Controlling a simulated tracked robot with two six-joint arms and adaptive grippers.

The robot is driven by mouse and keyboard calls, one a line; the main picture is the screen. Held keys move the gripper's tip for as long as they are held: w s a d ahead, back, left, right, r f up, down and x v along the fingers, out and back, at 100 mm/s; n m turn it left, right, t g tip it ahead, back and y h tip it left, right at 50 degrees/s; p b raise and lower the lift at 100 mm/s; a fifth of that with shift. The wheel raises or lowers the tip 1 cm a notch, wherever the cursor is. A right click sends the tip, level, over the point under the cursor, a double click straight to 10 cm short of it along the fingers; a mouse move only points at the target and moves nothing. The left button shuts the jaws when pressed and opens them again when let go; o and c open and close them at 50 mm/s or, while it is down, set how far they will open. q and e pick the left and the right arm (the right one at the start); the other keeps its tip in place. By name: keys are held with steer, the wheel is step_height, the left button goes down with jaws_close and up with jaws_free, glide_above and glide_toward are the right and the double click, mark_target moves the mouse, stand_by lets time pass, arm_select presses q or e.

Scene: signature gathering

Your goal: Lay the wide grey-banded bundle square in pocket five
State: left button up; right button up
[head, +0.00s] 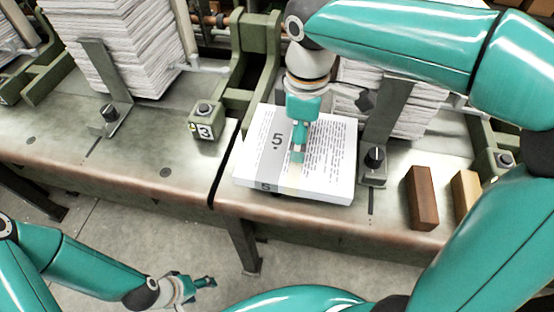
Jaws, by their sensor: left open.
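The wide bundle (335,165) of printed sheets lies flat on the metal table near its front edge. A grey band marked 5 (277,140) runs across its left part. My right gripper (298,152) reaches down from above over the middle of the bundle; its fingers are seen from behind, and whether they touch or hold the bundle is unclear. My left gripper (205,282) is open and empty, low at the bottom left, in front of the table and away from the bundle. No pocket marked five can be made out.
A small block marked 3 (204,122) stands left of the bundle. Tall paper stacks (115,45) stand in green frames behind. A metal bracket with a black knob (374,160) stands close right. A dark brown block (421,197) and a tan block (466,192) lie further right.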

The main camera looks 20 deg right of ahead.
steer(key=shift+f, duration=2.85)
steer(key=shift+f, duration=0.1)
steer(key=o, duration=1.7)
